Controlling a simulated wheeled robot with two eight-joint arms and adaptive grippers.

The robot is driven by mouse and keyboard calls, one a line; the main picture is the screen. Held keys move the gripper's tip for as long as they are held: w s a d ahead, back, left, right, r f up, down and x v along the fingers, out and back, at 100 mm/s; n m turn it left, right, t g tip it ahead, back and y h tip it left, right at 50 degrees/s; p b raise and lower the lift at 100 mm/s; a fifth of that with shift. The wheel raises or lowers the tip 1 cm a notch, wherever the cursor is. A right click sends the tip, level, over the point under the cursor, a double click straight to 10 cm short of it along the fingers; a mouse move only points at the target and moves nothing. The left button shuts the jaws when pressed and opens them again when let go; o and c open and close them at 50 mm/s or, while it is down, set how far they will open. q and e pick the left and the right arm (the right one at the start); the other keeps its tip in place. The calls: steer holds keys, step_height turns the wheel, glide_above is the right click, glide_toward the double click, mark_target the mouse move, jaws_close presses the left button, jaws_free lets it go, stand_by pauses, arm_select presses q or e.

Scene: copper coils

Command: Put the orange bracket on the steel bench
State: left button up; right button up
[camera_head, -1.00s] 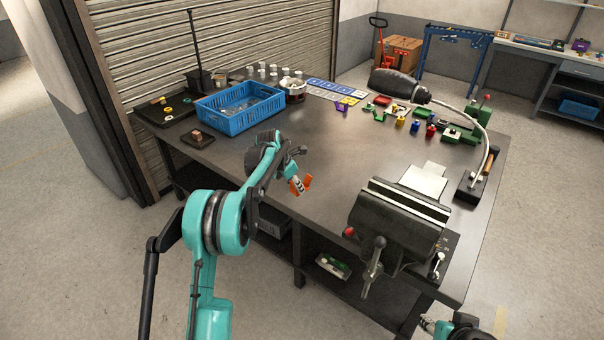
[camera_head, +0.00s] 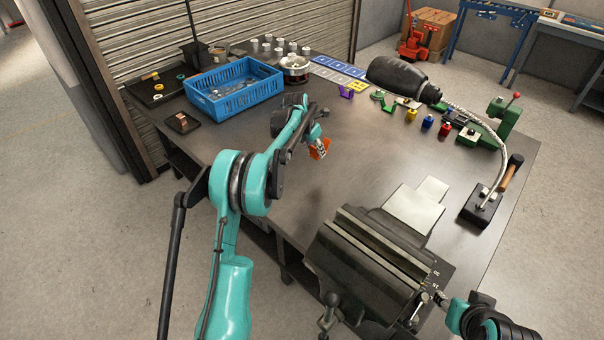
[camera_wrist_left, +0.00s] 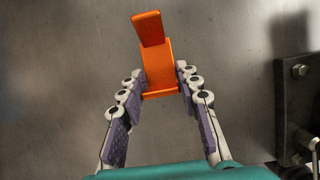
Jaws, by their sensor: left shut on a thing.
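The orange bracket (camera_head: 319,149) is between the fingers of my left gripper (camera_head: 316,142), over the steel bench (camera_head: 250,155). In the left wrist view, the bracket (camera_wrist_left: 158,62) is bent, with an upturned tab, and my left gripper (camera_wrist_left: 160,85) is shut on its near end. Bare grey bench surface shows behind it. I cannot tell whether the bracket touches the bench. Part of my right arm shows at the lower right of the head view, beside the vise; the state of its gripper (camera_head: 440,298) is too small to tell.
A blue crate (camera_head: 232,104) stands at the back left. A large vise (camera_head: 370,265) sits at the front, with a pale plate (camera_head: 415,205) behind it. The bench middle is clear.

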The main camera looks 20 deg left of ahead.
arm_select(q)
steer(key=s+d+f+b, duration=0.1)
steer(key=s+d+f, duration=0.1)
steer(key=s, duration=0.1)
steer(key=s+d+f+b, duration=0.1)
steer(key=s+d+f, duration=0.1)
steer(key=s, duration=0.1)
steer(key=s+d+f+b, duration=0.1)
steer(key=s+d+f, duration=0.1)
steer(key=shift+s+d+f+b, duration=0.3)
steer(key=shift+s+d+b, duration=0.05)
steer(key=shift+s, duration=0.05)
steer(key=shift+s+f, duration=0.1)
steer(key=shift+f, duration=0.05)
step_height(320, 180, down, 4)
steer(key=shift+r+b, duration=0.1)
steer(key=shift+b, duration=0.9)
steer(key=shift+r, duration=0.1)
steer(key=o, duration=1.2)
